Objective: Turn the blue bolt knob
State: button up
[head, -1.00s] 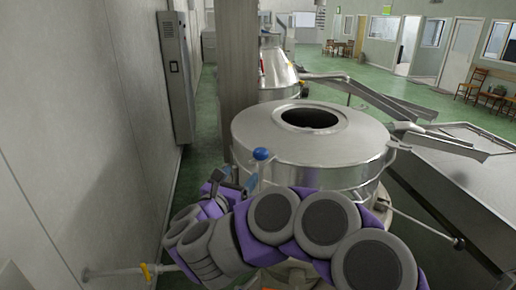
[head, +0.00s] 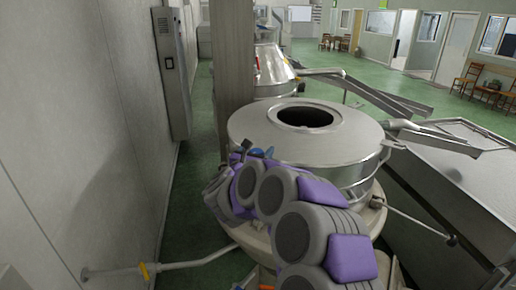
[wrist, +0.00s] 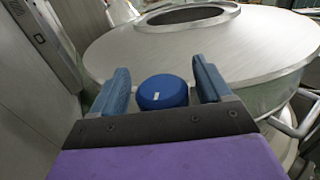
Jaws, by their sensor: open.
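The blue bolt knob (wrist: 162,92) is a round blue cap with a small pale mark on top, beside the rim of the steel drum. In the wrist view it sits between the two blue-grey fingers of my gripper (wrist: 160,72). My gripper is open and holds nothing. In the head view the knob (head: 257,153) is mostly hidden behind my arm and gripper (head: 252,149), at the drum's left edge.
The steel drum (head: 350,140) with a dark round opening stands just beyond my gripper. A pillar (head: 233,70) and grey wall box (head: 172,75) are to the left. A steel trough (head: 470,180) lies right.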

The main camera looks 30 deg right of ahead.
jog(key=shift+w+d, duration=0.3)
jog(key=shift+d, duration=0.05)
jog(key=c, duration=1)
